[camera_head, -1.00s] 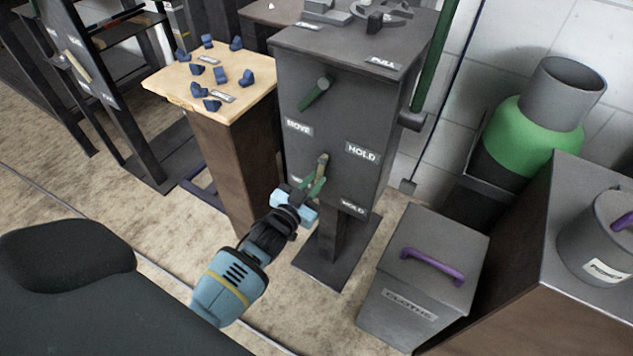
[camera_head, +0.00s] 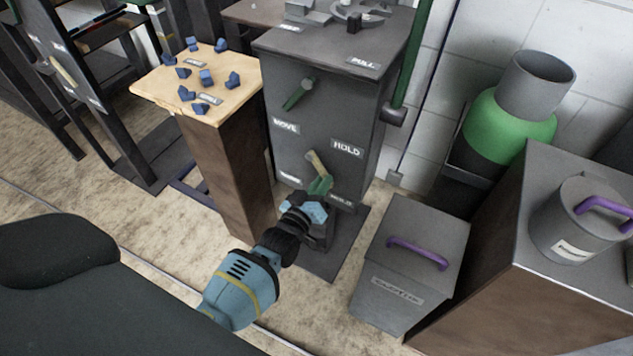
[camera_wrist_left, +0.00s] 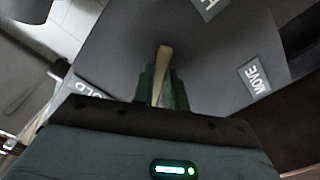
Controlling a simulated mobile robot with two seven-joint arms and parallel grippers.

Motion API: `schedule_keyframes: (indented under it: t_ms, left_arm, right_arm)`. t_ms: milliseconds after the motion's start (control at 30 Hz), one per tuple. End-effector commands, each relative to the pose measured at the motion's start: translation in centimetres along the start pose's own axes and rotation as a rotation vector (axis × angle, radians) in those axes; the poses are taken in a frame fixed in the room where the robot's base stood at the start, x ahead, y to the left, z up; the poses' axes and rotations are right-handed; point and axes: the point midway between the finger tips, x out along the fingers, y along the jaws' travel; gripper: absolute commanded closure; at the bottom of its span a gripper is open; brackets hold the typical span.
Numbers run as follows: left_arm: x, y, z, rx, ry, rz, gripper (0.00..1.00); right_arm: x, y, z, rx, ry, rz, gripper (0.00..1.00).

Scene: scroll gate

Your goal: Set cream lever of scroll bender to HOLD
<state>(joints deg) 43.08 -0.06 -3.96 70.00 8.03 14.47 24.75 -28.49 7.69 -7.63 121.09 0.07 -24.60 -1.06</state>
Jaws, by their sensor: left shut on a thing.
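The scroll bender (camera_head: 322,110) is a dark grey cabinet on a post. Its cream lever (camera_head: 315,162) is low on the front and slants down and to the right, toward the lower right HOLD label (camera_head: 341,200). My left gripper (camera_head: 320,186) has its green fingers shut on the lever's lower part. In the left wrist view the cream lever (camera_wrist_left: 161,75) stands between the fingers, with a MOVE label (camera_wrist_left: 254,78) on one side and a partly hidden label (camera_wrist_left: 86,88) on the other. My right gripper is not in view.
A green lever (camera_head: 298,94) sits higher on the same face, between its own MOVE (camera_head: 285,126) and HOLD (camera_head: 347,148) labels. A wooden-topped stand (camera_head: 150,88) with blue pieces is at the left. A grey bin (camera_head: 400,275) with a purple handle stands at the right.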

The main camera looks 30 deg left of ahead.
Motion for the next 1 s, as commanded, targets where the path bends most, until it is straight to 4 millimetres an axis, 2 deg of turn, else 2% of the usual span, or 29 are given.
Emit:
schedule_keyframes:
  t_ms: [667,700,833,1000]
  left_arm:
    - [-0.07,0.52,0.12,-0.069,-0.002,0.0,1.0]
    - [-0.07,0.52,0.12,-0.069,-0.002,0.0,0.83]
    - [-0.05,0.52,0.1,-0.067,-0.002,0.0,0.66]
    - [-0.02,0.5,0.03,-0.066,-0.001,0.0,0.64]
  right_arm:
    - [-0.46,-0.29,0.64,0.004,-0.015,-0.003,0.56]
    - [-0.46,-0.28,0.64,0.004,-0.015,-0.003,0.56]
    - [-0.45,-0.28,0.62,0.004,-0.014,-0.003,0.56]
    - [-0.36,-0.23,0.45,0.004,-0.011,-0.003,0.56]
